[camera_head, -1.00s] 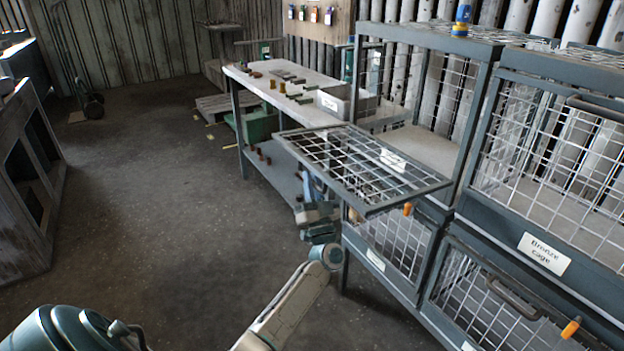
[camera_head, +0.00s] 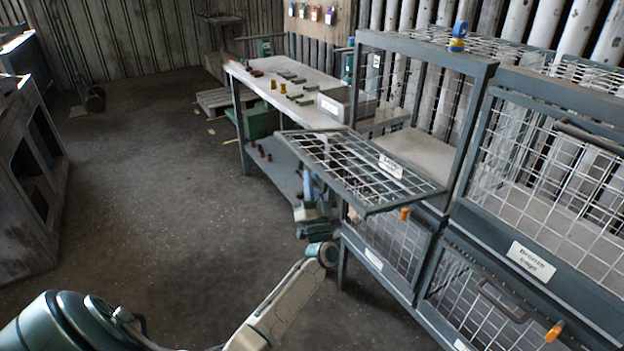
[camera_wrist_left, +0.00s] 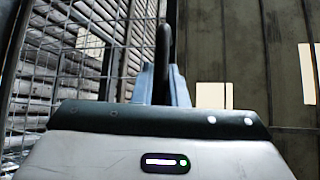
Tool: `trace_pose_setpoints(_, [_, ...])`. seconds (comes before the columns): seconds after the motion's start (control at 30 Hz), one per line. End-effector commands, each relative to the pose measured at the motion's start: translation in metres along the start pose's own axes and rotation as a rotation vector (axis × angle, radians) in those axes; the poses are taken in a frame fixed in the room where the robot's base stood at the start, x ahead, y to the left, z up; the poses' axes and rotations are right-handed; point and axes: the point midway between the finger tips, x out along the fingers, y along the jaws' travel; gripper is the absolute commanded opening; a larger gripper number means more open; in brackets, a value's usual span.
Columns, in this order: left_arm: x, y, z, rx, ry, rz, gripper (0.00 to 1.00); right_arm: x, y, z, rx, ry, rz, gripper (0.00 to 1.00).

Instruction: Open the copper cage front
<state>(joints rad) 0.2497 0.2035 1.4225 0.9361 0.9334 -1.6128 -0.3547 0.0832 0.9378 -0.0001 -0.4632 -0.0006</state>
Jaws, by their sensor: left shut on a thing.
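The copper cage front (camera_head: 335,160) is a grey-framed wire mesh panel in the head view. It is swung down from the lower edge of the upper left cage (camera_head: 482,66) and sticks out nearly level. Its white label (camera_head: 390,166) is too small to read fully. My left gripper (camera_head: 309,184) is below the panel's outer edge. In the left wrist view, its blue fingers (camera_wrist_left: 165,85) are shut on a dark handle bar (camera_wrist_left: 163,45). The handle is hidden by the panel in the head view. My right gripper is out of view.
The Bronze cage (camera_head: 531,261) stands closed to the right, with lower cages beneath both. A workbench (camera_head: 285,102) with small parts stands behind the panel. A blue and yellow object (camera_head: 458,34) sits on the cage top. The floor (camera_head: 160,200) at left is clear.

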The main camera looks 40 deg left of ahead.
Motion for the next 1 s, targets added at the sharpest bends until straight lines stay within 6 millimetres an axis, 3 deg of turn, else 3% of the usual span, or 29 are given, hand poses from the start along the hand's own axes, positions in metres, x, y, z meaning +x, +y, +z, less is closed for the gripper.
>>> trace_pose_setpoints(0.43, [0.0013,-0.0007,-0.0013,0.004,0.001,0.003,0.00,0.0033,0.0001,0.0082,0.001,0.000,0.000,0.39])
trace_pose_setpoints(0.47, [0.0013,-0.0007,-0.0013,0.004,0.002,0.003,0.16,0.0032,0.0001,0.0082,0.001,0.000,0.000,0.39])
trace_pose_setpoints(0.57, [0.0014,-0.0008,-0.0013,0.004,0.001,0.003,0.34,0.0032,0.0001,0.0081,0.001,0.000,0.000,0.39])
trace_pose_setpoints(1.0, [0.0010,-0.0008,-0.0014,0.003,0.001,0.003,0.34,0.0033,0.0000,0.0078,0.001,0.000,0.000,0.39])
